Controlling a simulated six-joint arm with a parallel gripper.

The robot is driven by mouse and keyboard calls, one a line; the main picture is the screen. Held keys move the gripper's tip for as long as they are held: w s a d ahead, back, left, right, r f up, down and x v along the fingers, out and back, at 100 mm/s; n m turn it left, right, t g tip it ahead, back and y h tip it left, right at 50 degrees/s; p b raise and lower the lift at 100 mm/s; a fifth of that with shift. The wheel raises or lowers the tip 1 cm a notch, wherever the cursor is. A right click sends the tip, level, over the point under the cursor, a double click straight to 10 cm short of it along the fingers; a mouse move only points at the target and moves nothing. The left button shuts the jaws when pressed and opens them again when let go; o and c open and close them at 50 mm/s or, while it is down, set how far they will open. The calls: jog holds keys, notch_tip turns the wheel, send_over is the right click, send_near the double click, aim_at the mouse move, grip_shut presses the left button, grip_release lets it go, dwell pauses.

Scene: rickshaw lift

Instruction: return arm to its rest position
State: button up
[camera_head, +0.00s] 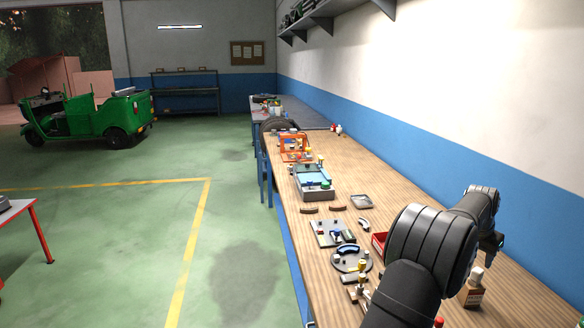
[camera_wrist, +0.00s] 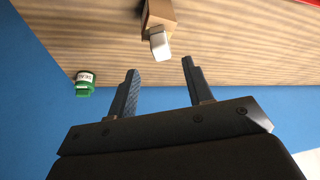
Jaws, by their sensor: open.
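My gripper (camera_wrist: 159,69) shows in the wrist view with its two dark fingers spread apart and nothing between them. In that view the wooden bench top fills the upper part and blue surface lies behind and below the fingers. In the head view my dark arm (camera_head: 428,245) rises at the lower right over the bench (camera_head: 520,300), with its far end near the wall.
A green-capped container (camera_wrist: 84,84) is left of the fingers. Parts, plates and a red bin (camera_head: 379,243) lie along the bench. The blue-and-white wall (camera_head: 450,165) borders it.

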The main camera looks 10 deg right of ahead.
aim_at(476, 272)
jog(key=x, duration=0.8)
jog(key=shift+d+f, duration=0.15)
jog(key=shift+f, duration=0.1)
notch_tip(476, 272, up, 4)
jog(key=shift+w+d+r, duration=0.1)
jog(key=shift+r, duration=0.05)
jog(key=s+r, duration=0.7)
jog(key=s, duration=0.5)
jog(key=s+d+f+m+g, duration=0.1)
jog(key=s+d+f+m, duration=0.25)
jog(key=s+d, duration=0.5)
jog(key=s+d+f+m+g, duration=0.1)
jog(key=s+d+f+m, duration=0.3)
jog(key=s, duration=0.7)
jog(key=shift+n+h, duration=0.3)
jog(key=shift+n, duration=0.35)
jog(key=w+d+f, duration=0.1)
jog(key=w+f, duration=0.1)
jog(key=w, duration=0.2)
jog(key=w+d+f, duration=0.1)
jog(key=w+f, duration=0.2)
jog(key=w+d+f, duration=0.1)
jog(key=w+f, duration=0.1)
jog(key=w, duration=0.2)
jog(key=shift+w+d+f, duration=0.15)
jog(key=shift+w+f, duration=0.2)
